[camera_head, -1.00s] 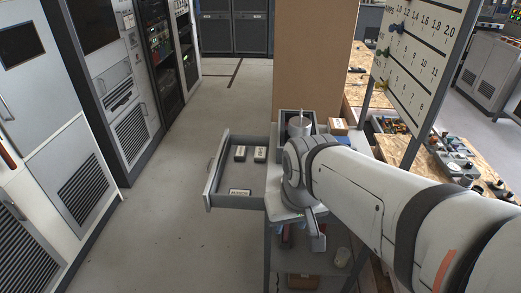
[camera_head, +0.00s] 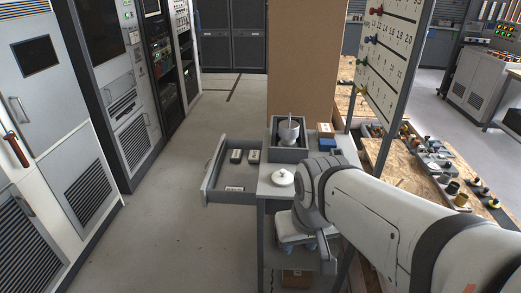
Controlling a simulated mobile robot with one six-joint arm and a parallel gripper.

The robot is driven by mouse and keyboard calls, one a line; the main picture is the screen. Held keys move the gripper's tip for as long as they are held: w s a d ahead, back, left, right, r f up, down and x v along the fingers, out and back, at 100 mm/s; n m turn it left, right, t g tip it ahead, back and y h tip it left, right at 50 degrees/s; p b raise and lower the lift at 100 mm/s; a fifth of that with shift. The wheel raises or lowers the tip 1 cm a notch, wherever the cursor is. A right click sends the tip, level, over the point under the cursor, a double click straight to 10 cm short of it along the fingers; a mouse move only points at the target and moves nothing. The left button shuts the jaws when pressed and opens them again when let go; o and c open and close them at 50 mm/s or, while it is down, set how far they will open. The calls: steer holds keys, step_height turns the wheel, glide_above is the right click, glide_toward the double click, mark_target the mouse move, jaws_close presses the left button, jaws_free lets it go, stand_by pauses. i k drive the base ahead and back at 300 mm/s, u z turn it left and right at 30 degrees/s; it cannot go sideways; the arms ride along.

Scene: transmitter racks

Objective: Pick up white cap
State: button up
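A round white cap with a small raised knob (camera_head: 282,177) lies on the grey top of the cart (camera_head: 272,190), near its front left. My arm comes in from the right, and its wrist is just right of and in front of the cap, apart from it. My gripper (camera_head: 328,262) seems to hang at the arm's end, below the level of the cart top. Its fingers cannot be made out clearly, so I cannot tell if it is open.
An open drawer (camera_head: 210,190) with two small dark blocks juts out left of the cart. Behind the cap, a grey bin (camera_head: 288,155) holds a white cup (camera_head: 289,132). A number board (camera_head: 390,50) stands right. The floor left is clear.

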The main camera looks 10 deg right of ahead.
mark_target(282, 177)
steer(key=i, duration=1.4)
steer(key=u, duration=0.05)
